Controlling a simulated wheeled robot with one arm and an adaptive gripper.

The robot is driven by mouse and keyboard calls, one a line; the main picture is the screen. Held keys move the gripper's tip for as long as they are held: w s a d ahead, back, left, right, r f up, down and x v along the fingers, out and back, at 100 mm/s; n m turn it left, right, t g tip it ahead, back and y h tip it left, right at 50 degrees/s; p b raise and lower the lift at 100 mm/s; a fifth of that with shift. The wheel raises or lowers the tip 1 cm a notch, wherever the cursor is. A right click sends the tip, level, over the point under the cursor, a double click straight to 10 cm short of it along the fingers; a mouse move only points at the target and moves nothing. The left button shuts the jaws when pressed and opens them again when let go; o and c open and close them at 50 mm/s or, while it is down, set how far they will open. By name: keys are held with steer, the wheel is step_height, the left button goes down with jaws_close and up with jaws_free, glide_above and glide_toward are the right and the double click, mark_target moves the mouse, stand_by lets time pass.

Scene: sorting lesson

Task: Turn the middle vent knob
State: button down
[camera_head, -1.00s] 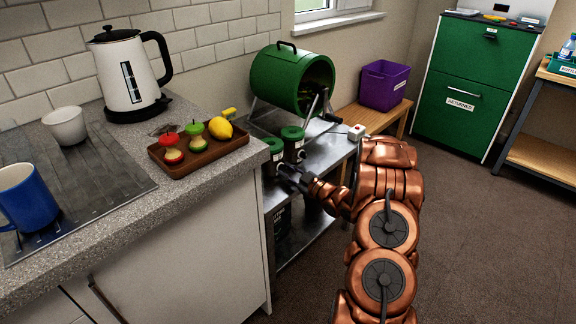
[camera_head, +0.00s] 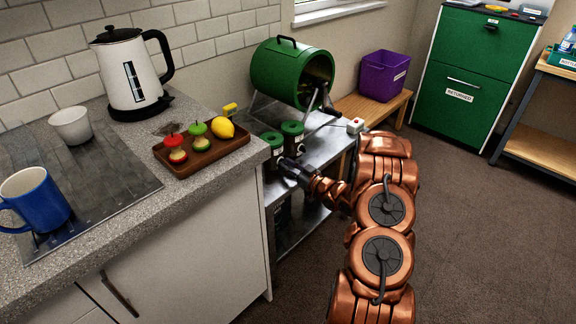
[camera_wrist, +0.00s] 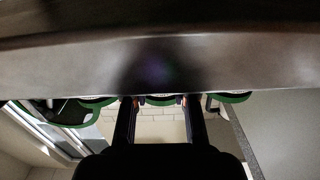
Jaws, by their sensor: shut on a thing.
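Green-lidded canisters stand on a steel bench; two show plainly in the head view, a left one (camera_head: 272,140) and a right one (camera_head: 292,129). In the wrist view, green rims show in a row: one at the left (camera_wrist: 95,102), a middle one (camera_wrist: 163,101) and one at the right (camera_wrist: 232,97). My gripper (camera_head: 284,164) is at the canisters' front, its fingers (camera_wrist: 160,103) on either side of the middle one. It is shut on the middle vent knob, which is itself mostly hidden by the fingers.
A green drum (camera_head: 278,72) with a crank stands behind the canisters on the steel bench (camera_head: 325,140). The counter, with a brown fruit tray (camera_head: 205,160), lies close at the left. A purple bin (camera_head: 384,75) stands behind. The floor at right is clear.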

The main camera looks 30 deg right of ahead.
steer(key=c, duration=1.2)
jaws_free()
steer(key=v, duration=1.2)
